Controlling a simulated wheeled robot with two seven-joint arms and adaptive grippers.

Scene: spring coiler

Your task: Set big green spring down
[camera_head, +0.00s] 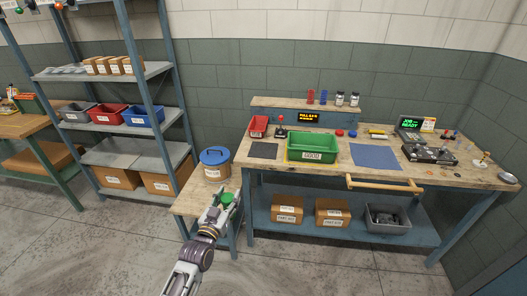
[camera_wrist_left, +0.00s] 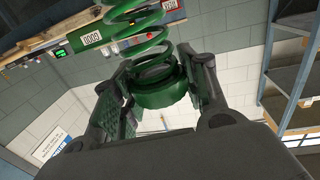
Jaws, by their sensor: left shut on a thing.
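In the left wrist view the big green spring (camera_wrist_left: 145,38) has wide coils above a solid green base ring (camera_wrist_left: 167,90). My left gripper (camera_wrist_left: 160,88) is shut on that base, one finger on each side. In the head view my left gripper (camera_head: 222,205) holds the green spring (camera_head: 227,198) in front of the workbench, near the low side table (camera_head: 190,203). The spring looks small there and is partly hidden by the fingers. My right gripper is not in view.
A blue-lidded bucket (camera_head: 214,163) stands on the side table. A wooden rail (camera_head: 385,184) juts from the bench front.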

